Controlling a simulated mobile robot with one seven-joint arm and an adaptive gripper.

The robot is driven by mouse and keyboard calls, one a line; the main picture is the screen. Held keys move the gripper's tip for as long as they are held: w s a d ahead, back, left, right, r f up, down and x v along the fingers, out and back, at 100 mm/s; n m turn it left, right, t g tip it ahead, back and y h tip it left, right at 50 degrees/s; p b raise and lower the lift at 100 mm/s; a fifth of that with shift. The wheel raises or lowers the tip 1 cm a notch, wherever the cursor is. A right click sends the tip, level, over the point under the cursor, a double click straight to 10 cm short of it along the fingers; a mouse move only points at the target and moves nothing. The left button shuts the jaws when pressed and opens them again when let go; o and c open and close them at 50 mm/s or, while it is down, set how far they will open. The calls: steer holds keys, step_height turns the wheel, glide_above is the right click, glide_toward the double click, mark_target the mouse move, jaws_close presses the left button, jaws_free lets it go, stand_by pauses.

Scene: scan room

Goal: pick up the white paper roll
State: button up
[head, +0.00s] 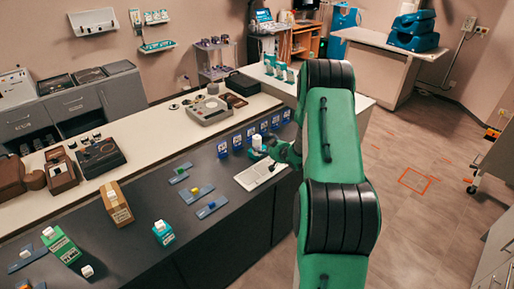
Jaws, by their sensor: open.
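A small white roll-like thing (257,142) stands upright on the dark counter (150,245), at the right end near a row of blue boxes; it looks like the white paper roll. My gripper (268,149) is at the end of my green arm, just right of the roll. It is open. It is too small and partly hidden to tell whether its fingers are around the roll or beside it. My arm hides part of the counter's right end.
A white keyboard-like panel (259,174) lies just below the roll. Several blue boxes (237,143) stand close by. A tan box (116,204), a green carton (61,245) and a small green box (163,232) stand further left.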

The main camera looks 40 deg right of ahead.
mark_target(260, 138)
steer(key=shift+w+d+f, duration=0.1)
steer(key=shift+w+f, duration=0.05)
steer(key=shift+w, duration=0.3)
steer(key=shift+b+x, duration=0.7)
steer(key=shift+x, duration=1.85)
steer(key=c, duration=1.5)
steer(key=shift+o, duration=0.2)
steer(key=shift+r, duration=0.35)
step_height(260, 138, up, 3)
steer(key=shift+f+p, duration=0.1)
steer(key=shift+p, duration=0.5)
steer(key=s+a+r+p, duration=0.1)
steer(key=s+a+p, duration=0.1)
steer(key=s+a, duration=0.7)
steer(key=s, duration=0.4)
steer(key=shift+r, duration=0.2)
